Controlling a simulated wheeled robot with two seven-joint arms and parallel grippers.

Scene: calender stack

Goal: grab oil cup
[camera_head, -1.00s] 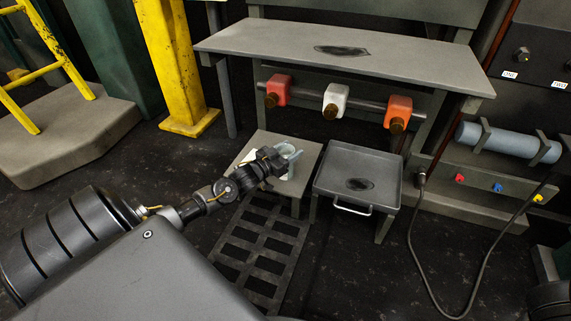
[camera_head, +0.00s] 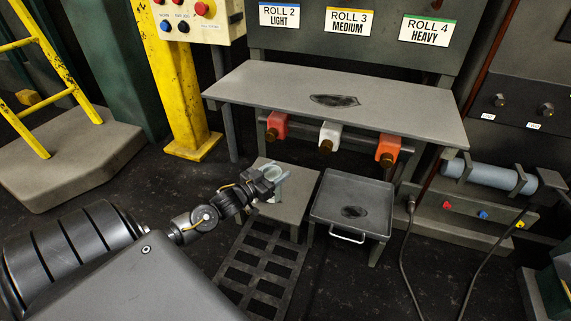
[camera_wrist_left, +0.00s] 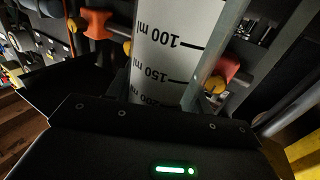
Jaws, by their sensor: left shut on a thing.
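The oil cup (camera_head: 269,171) is a pale cup whose rim shows at my left gripper (camera_head: 272,178) in the head view. In the left wrist view the cup (camera_wrist_left: 168,50) fills the middle, with black marks such as 100 ml and 150 ml appearing upside down. My left gripper is shut on the cup, with a grey finger along its right side. The cup overlaps the back left part of a low grey stand (camera_head: 292,205); a gap beneath it is hard to judge. My right gripper is not in view.
A grey tray table (camera_head: 370,222) with a front handle stands to the right. Behind is a long bench (camera_head: 400,112) with red, white and orange valve blocks below. A slotted floor grate (camera_head: 240,275) and a yellow post (camera_head: 185,100) lie nearby. A cable hangs at right.

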